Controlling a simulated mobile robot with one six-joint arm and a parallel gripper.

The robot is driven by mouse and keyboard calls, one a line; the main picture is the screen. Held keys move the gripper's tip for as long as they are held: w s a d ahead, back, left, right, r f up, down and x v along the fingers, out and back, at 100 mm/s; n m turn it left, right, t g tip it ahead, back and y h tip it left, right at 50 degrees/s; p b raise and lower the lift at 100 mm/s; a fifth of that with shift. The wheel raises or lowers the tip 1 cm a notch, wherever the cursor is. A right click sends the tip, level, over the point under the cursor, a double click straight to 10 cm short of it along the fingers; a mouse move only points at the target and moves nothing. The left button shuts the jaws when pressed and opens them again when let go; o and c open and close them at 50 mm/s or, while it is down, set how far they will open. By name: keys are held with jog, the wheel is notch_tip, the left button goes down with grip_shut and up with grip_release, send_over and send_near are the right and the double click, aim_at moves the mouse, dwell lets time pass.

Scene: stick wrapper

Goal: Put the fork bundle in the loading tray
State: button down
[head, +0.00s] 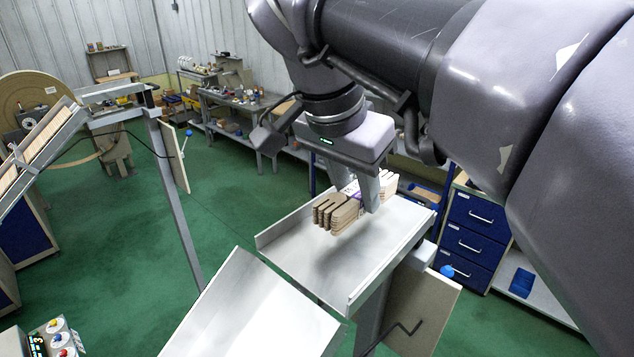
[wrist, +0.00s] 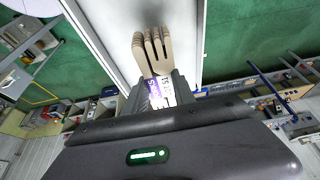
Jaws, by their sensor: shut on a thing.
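The fork bundle (head: 340,212) is a stack of wooden forks with a purple and white band around its middle. My gripper (head: 368,192) is shut on it at the banded part and holds it over a metal tray (head: 400,243) with low side walls. In the wrist view the fork tines (wrist: 152,45) point away from my gripper (wrist: 160,92), above the tray's pale floor (wrist: 118,40). I cannot tell whether the bundle touches the tray floor. A dark shadow lies on the tray below it.
A second sloped metal chute (head: 250,310) stands in front of the tray. At left a slanted rack (head: 40,145) holds wooden pieces. Blue drawers (head: 475,225) stand at right, and benches (head: 235,115) with tools at the back. Green floor is open at left.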

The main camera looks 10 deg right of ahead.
aim_at(356, 214)
jog(key=f, duration=0.1)
jog(key=s+f, duration=0.1)
jog(key=f, duration=0.1)
jog(key=shift+s+f, duration=0.15)
jog(key=shift+w+f, duration=0.15)
jog(key=shift+w, duration=0.2)
jog(key=c, duration=1)
grip_release()
jog(key=shift+s+b, duration=0.1)
jog(key=shift+b, duration=0.2)
jog(key=shift+c, duration=0.2)
jog(key=shift+s, duration=0.1)
jog(key=shift+a+r, duration=0.1)
jog(key=shift+r, duration=0.2)
jog(key=p+v, duration=0.1)
jog(key=v, duration=0.6)
jog(key=shift+a+r+p, duration=0.1)
jog(key=shift+p, duration=0.25)
